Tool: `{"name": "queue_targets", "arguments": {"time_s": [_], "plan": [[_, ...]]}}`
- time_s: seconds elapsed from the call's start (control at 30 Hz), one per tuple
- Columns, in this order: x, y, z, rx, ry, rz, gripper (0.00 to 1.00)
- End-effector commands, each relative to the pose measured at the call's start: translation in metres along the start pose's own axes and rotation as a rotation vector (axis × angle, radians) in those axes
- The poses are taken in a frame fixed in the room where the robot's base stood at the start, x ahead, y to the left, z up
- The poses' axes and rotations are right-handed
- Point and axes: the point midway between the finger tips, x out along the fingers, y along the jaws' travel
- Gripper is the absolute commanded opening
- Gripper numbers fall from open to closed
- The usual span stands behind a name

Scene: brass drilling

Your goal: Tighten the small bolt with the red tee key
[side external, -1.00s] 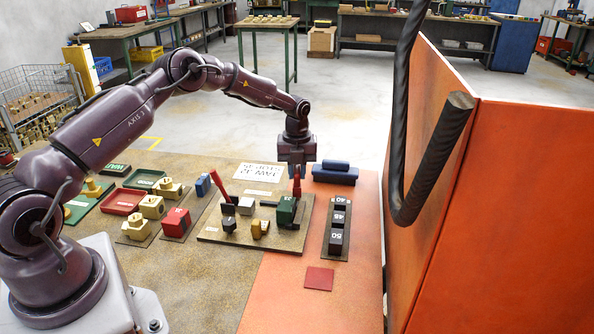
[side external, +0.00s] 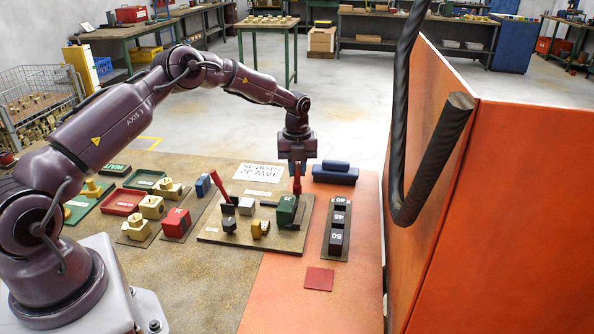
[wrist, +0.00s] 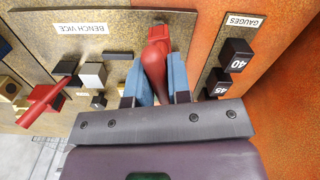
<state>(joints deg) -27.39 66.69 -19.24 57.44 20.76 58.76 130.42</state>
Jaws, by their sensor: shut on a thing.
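My gripper (wrist: 157,82) is shut on a red handle (wrist: 155,52), with a blue finger on each side of it. In the side view my gripper (side external: 297,172) is over the right part of the bench vice board (side external: 212,235). The red handle (side external: 297,187) stands upright by a green block (side external: 286,211). A second red handle (side external: 220,183) leans at the board's left, and it also shows in the wrist view (wrist: 42,103). I cannot tell whether either is the tee key. No small bolt can be made out.
A gauge strip with black blocks (side external: 337,222) lies just right of the board. Blue rounded blocks (side external: 335,172) lie behind it. A tall orange panel (side external: 470,220) and a thick dark hooked cable (side external: 432,165) stand at the right. The orange front surface is mostly clear.

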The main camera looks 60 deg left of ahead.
Motion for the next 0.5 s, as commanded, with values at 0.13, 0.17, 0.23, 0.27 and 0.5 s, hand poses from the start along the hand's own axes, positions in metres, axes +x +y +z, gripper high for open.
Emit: {"name": "queue_targets", "arguments": {"time_s": [0.13, 0.17, 0.23, 0.27, 0.5], "plan": [[-0.009, 0.0, 0.001, 0.0, -0.002, -0.002, 0.0], [-0.011, 0.0, 0.001, 0.0, -0.002, -0.002, 0.0], [-0.014, 0.0, 0.0, 0.0, -0.001, -0.002, 0.0], [-0.015, 0.0, 0.0, -0.001, -0.001, -0.002, 0.0], [-0.028, 0.0, 0.001, -0.001, -0.002, -0.002, 0.0]]}}
